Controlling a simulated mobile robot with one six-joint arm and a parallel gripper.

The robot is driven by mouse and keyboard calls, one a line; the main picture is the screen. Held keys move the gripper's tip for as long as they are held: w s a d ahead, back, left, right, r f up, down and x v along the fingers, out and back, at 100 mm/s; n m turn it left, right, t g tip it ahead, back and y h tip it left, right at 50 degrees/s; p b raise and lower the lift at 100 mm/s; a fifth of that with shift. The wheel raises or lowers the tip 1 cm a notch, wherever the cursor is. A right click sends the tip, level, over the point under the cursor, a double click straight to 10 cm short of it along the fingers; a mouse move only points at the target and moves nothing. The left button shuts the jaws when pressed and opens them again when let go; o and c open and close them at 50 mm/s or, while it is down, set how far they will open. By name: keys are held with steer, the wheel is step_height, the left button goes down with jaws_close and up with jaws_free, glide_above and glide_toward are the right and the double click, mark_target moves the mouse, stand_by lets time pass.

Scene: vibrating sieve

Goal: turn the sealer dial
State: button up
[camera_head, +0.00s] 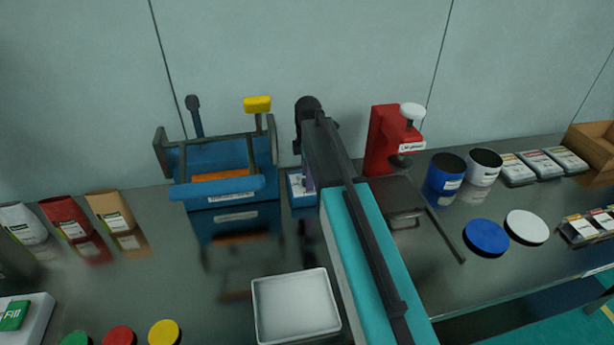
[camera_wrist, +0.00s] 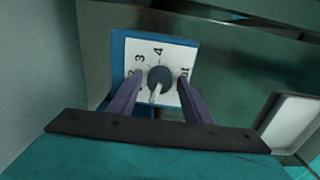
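The sealer dial (camera_wrist: 160,78) is a dark round knob with a pale pointer, on a white plate (camera_wrist: 147,50) with printed numbers and a blue backing. The pointer is directed down in the wrist view, away from the 4 at the top. My gripper (camera_wrist: 160,84) is open, with one purple finger on each side of the knob; I cannot tell whether they touch it. In the head view my gripper (camera_head: 309,182) is mostly hidden by my arm, beside the blue and white dial box (camera_head: 296,190). The knob is hidden there.
A blue machine with an orange bar (camera_head: 220,188) stands left of the dial box. A red press (camera_head: 386,140) stands to its right. A white tray (camera_head: 295,305) lies in front. Pouches (camera_head: 66,218) stand left; blue and white cups (camera_head: 446,172) stand right.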

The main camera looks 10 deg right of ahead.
steer(key=c, duration=0.7)
steer(key=shift+a, duration=0.15)
steer(key=shift+c, duration=0.4)
steer(key=shift+m, duration=0.4)
steer(key=m, duration=1)
steer(key=shift+m+p, duration=0.4)
steer(key=m, duration=1.2)
